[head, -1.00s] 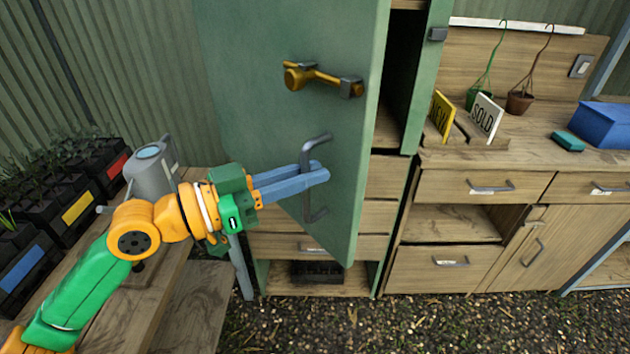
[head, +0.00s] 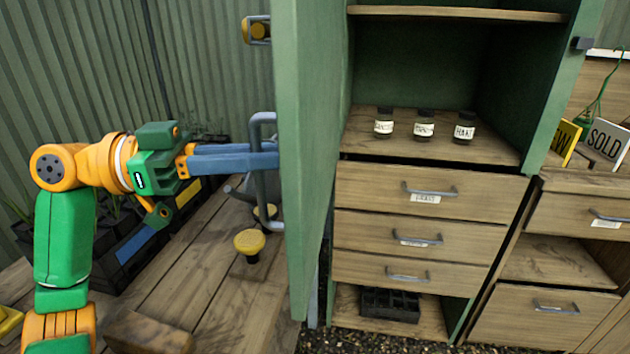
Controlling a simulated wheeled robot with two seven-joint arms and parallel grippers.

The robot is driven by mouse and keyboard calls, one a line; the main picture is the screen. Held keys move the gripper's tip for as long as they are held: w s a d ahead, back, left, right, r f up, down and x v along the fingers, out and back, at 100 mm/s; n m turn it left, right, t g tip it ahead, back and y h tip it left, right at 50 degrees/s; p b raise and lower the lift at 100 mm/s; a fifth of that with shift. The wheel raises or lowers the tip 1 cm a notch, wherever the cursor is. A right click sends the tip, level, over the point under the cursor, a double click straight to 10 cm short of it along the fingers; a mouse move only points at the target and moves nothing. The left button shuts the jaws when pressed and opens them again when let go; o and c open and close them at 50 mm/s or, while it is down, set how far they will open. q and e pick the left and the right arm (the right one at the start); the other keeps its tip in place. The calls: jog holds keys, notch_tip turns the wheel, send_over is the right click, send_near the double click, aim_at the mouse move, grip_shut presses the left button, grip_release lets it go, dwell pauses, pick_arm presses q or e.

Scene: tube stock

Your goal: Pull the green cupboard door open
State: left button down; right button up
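The green cupboard door (head: 308,150) stands wide open, seen nearly edge-on in the head view. Its grey bar handle (head: 258,135) is on the door's left face. My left gripper (head: 272,158) reaches in from the left, its blue-grey fingers at the handle bar and their tips close to the door face. The fingers look close together around the bar, but the door and handle partly hide the grip. The opened cupboard (head: 420,75) shows several labelled jars (head: 424,124) on a shelf above drawers. My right gripper is not in view.
A wooden bench (head: 190,290) with a yellow-topped knob (head: 249,242) lies under my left arm. Dark plant crates (head: 110,235) stand behind it. A black tray (head: 390,304) sits on the cupboard's bottom shelf. A wooden counter unit (head: 545,300) stands at the right.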

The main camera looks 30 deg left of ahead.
pick_arm(q)
jog(key=shift+s+a+b, duration=0.15)
jog(key=shift+a+b, duration=0.05)
jog(key=shift+a, duration=0.9)
jog(key=shift+s+a+b, duration=0.15)
jog(key=shift+a, duration=0.9)
jog(key=c, duration=0.9)
grip_release()
jog(key=v, duration=0.7)
